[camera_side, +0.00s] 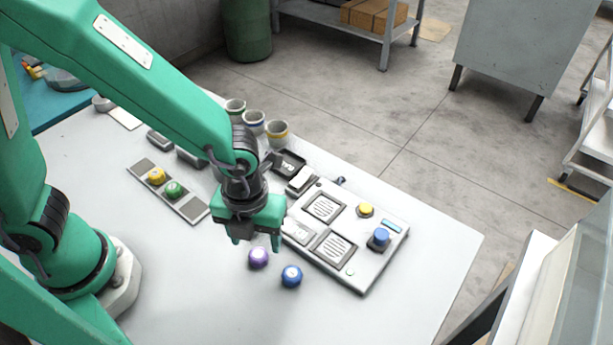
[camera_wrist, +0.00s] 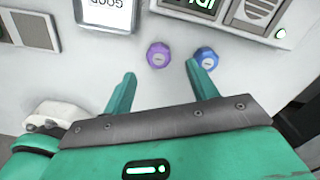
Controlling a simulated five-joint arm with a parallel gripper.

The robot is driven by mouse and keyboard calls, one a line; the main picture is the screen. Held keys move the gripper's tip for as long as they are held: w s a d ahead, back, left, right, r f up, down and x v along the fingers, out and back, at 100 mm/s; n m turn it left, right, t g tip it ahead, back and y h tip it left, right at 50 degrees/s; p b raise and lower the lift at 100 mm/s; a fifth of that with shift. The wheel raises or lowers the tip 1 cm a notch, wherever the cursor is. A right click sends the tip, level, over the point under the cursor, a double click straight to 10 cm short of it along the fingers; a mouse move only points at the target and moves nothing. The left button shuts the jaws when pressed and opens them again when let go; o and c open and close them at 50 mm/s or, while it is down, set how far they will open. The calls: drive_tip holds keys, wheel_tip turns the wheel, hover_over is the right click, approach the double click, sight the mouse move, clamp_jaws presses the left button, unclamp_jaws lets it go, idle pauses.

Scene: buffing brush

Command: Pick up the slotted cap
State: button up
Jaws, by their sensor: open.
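Two knobbed round caps sit on the white table, apart from each other: a purple cap (camera_side: 258,258) and a blue cap (camera_side: 291,276). In the wrist view both the purple cap (camera_wrist: 159,54) and the blue cap (camera_wrist: 206,57) carry a small pale mark on top; which one is slotted I cannot tell. My gripper (camera_side: 256,243) hangs above the table just behind the purple cap in the side view. In the wrist view its fingers (camera_wrist: 161,68) are spread and empty, with the purple cap beyond the gap between them and the blue cap beyond the right fingertip.
A panel device (camera_side: 359,278) with grilles, a yellow button and a blue knob stands right of my gripper. A strip tray (camera_side: 193,209) holds a yellow cap (camera_side: 156,175) and a green cap (camera_side: 174,190). Several cups (camera_side: 277,133) stand behind. The table's front is clear.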

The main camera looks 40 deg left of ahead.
sight(258, 254)
drive_tip(key=shift+f, duration=0.1)
drive_tip(key=shift+a+f, duration=0.1)
drive_tip(key=shift+f, duration=2.4)
drive_tip(key=c, duration=1.1)
drive_tip(key=shift+o, duration=0.2)
drive_tip(key=shift+r, duration=0.2)
drive_tip(key=shift+w+r, duration=0.1)
drive_tip(key=shift+r, duration=1.1)
drive_tip(key=shift+s+r, duration=0.35)
drive_tip(key=shift+r, duration=0.5)
drive_tip(key=s+d+r, duration=0.3)
drive_tip(key=s+r, duration=0.3)
drive_tip(key=s, duration=0.4)
drive_tip(key=shift+s+d+r, duration=0.25)
drive_tip(key=shift+d, duration=0.15)
